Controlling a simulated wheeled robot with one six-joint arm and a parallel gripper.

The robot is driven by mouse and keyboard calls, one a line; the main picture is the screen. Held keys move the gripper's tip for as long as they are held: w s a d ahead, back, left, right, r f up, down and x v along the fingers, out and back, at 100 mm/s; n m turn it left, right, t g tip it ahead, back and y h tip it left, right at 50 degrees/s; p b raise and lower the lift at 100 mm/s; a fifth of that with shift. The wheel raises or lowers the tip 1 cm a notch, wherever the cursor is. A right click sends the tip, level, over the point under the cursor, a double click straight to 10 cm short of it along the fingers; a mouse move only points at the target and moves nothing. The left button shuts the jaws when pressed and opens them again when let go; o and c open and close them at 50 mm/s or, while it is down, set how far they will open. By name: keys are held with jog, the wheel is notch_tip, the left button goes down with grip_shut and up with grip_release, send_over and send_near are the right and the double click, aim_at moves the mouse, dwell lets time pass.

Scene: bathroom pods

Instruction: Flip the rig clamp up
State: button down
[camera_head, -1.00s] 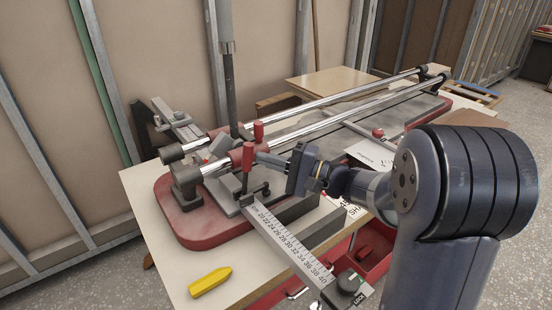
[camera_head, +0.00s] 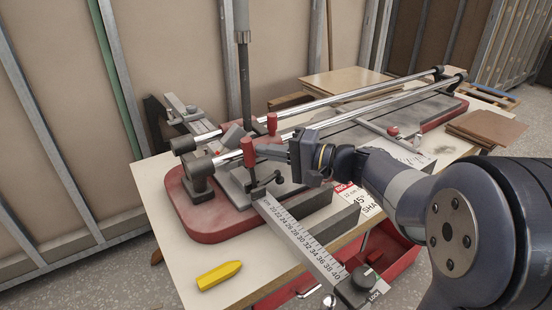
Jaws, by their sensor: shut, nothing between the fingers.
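A red-handled lever (camera_head: 248,152), which appears to be the rig clamp, stands nearly upright at the near end of the tile-cutting rig (camera_head: 215,225), leaning slightly left. It rises by the ruler arm's dark bracket. A second red handle (camera_head: 271,124) stands behind it. My gripper (camera_head: 263,151) is shut and empty, coming from the right. Its fingertips are close beside the front red handle on its right; I cannot tell whether they touch. My gripper body hides part of the rails and bed behind it.
The ruler arm (camera_head: 300,238) juts toward the front, ending in a dark lock block (camera_head: 357,287). A yellow marker-like piece (camera_head: 219,275) lies on the table's front left. Red trays (camera_head: 385,250) sit below the table edge. Brown tiles (camera_head: 485,127) are stacked at right. Wall panels stand behind.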

jog(key=s+a+f+n+h+b, duration=0.2)
jog(key=s+a+n+h+b, duration=0.3)
jog(key=a, duration=0.3)
jog(key=shift+s+f+n+t+h+b, duration=0.3)
jog(key=shift+f+n+t+b, duration=0.1)
jog(key=shift+n+b, duration=0.3)
jog(key=shift+a+f, duration=0.15)
